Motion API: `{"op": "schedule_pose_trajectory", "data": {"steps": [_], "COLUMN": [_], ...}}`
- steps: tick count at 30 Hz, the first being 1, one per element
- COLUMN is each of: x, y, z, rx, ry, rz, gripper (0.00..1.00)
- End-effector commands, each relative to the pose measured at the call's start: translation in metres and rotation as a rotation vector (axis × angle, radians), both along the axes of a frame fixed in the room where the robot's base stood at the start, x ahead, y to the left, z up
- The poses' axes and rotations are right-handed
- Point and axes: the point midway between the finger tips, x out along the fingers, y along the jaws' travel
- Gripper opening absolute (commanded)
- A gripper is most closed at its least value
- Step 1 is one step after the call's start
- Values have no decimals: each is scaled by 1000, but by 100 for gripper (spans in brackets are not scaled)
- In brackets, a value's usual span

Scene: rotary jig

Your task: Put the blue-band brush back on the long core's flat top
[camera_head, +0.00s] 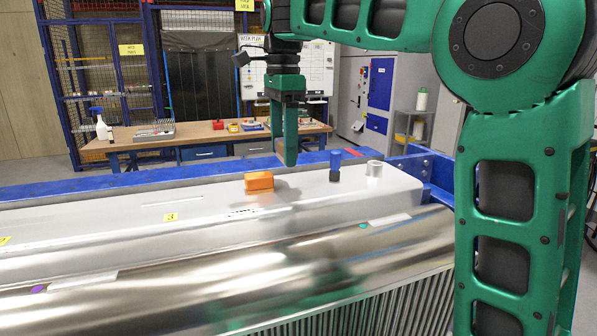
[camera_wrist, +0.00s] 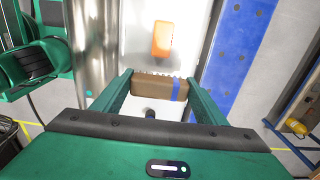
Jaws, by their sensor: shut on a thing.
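My gripper (camera_head: 285,150) points down and is shut on the brown blue-band brush. In the wrist view, the brush (camera_wrist: 150,91) lies crosswise between the two fingers of my gripper (camera_wrist: 160,97), its blue band near the right finger and its bristles on the far side. In the head view, only a small brown part of the brush (camera_head: 280,147) shows between the fingers. The long core's flat top (camera_head: 215,203) is a pale metal surface in front of the blue rail. The fingertips appear above it; the exact gap cannot be told.
An orange block (camera_head: 259,181) sits on the flat top, left of my gripper. A blue-topped dark cylinder (camera_head: 335,163) and a pale short cylinder (camera_head: 374,169) stand to the right. A shiny round roll (camera_head: 200,280) runs along the front. Open flat top lies around label 3 (camera_head: 170,217).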

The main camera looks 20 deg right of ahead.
Motion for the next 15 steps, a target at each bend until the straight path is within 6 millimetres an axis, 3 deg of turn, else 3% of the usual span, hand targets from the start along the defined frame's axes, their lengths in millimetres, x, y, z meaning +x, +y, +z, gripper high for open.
{"op": "schedule_pose_trajectory", "data": {"steps": [6, 15], "x": [-3, -5], "y": [-23, -32], "z": [-14, -22], "rx": [-1, -2], "ry": [0, 0], "rz": [-1, 3], "gripper": [45, 45]}}
